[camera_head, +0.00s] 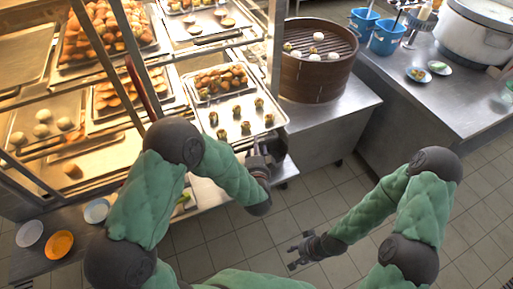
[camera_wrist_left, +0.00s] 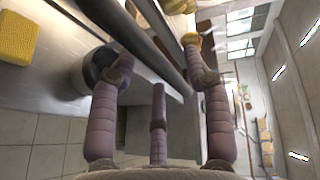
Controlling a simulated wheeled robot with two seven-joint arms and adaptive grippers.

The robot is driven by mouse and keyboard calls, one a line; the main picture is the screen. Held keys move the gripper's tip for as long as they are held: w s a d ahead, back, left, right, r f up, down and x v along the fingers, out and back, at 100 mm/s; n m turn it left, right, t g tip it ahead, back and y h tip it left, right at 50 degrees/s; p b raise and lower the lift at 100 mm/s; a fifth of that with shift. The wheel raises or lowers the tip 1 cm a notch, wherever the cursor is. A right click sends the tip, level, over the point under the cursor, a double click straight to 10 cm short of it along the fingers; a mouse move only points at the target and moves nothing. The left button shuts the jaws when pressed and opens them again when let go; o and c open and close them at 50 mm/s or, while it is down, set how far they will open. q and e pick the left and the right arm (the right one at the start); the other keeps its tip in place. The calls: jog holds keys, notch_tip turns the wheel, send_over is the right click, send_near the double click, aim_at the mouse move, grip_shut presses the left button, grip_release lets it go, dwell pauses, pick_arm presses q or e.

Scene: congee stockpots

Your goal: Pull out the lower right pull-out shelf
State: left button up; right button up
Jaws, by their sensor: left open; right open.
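The lower right pull-out shelf (camera_head: 281,118) is the bright metal shelf in the lit cabinet. It carries a tray of golden pastries and several small dark-topped items. My left gripper (camera_head: 262,152) is at the shelf's front right corner, fingers pointing toward the cabinet. In the left wrist view its fingers (camera_wrist_left: 160,72) are spread, with a metal bar (camera_wrist_left: 150,45) running diagonally between them. I cannot tell whether a finger touches the bar. My right gripper (camera_head: 299,252) is open and empty above the floor, away from the cabinet.
A bamboo steamer (camera_head: 316,75) with buns stands on a steel counter right of the cabinet. A large white pot (camera_head: 478,35) and blue containers (camera_head: 386,38) stand on the far right counter. Plates (camera_head: 58,244) lie at lower left. Tiled floor in front is clear.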

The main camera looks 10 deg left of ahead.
pick_arm(q)
jog(key=v, duration=1.2)
dwell(0.3)
notch_tip(320, 180, down, 16)
jog(key=n+g+h, duration=0.3)
jog(key=n+g, duration=0.4)
jog(key=n, duration=0.1)
jog(key=s+a+f+n+g+h, duration=0.1)
jog(key=s+f+n+g+h, duration=0.3)
jog(key=s+f+n+g, duration=0.4)
jog(key=s+f+n, duration=0.1)
jog(key=s+f, duration=0.2)
jog(key=s, duration=0.3)
jog(key=shift+s+a+f, duration=0.3)
